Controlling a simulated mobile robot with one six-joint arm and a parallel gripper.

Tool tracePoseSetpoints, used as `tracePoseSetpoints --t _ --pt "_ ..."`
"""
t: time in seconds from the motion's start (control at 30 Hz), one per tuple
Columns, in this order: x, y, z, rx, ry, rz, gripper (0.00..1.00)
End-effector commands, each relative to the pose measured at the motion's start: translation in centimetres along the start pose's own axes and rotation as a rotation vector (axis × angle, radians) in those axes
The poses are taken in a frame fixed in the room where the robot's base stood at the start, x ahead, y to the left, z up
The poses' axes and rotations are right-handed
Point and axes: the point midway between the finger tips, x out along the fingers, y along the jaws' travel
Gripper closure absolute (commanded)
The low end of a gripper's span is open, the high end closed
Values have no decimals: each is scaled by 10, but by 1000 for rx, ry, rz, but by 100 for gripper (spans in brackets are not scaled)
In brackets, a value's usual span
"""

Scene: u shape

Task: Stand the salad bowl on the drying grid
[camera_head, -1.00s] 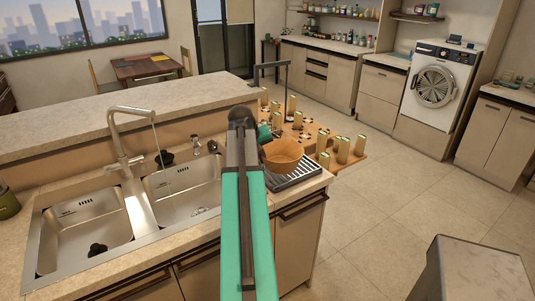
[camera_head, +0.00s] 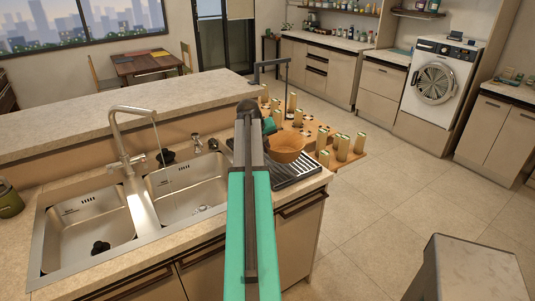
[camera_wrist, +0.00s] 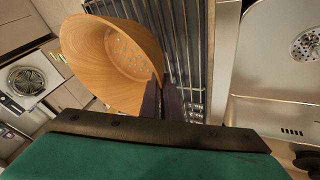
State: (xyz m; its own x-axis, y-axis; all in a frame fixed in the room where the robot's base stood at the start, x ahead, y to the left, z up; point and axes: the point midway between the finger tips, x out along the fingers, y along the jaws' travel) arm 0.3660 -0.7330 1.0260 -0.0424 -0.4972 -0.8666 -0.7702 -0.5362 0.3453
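The salad bowl (camera_head: 289,146) is light wood-coloured. In the head view it is over the back right part of the drying grid (camera_head: 298,172), a dark ribbed rack on the counter right of the sinks. The wrist view shows the bowl (camera_wrist: 110,58) from its open side, beside the grid's metal bars (camera_wrist: 178,45). My gripper (camera_wrist: 163,97) is shut on the bowl's rim, with its dark fingers at the rim's near edge. The bowl seems raised, but I cannot tell whether it touches the grid. My arm hides part of the grid in the head view.
The double sink (camera_head: 180,187) with its tall tap (camera_head: 125,140) is left of the grid. A wooden board (camera_head: 350,156) with several upright gold-topped blocks is just beyond the counter's right end. The floor at right is open, with a grey box (camera_head: 465,262) in front.

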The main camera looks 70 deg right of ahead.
Motion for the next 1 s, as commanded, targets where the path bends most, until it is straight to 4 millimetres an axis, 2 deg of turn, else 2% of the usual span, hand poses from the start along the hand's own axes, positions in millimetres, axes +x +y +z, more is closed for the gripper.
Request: tracePoseSetpoints --t 0.3,0.7,1.0 --pt "8 6 -14 0 1 1 100" --pt "35 -6 2 0 1 1 100" --pt "38 -7 2 1 1 1 100"
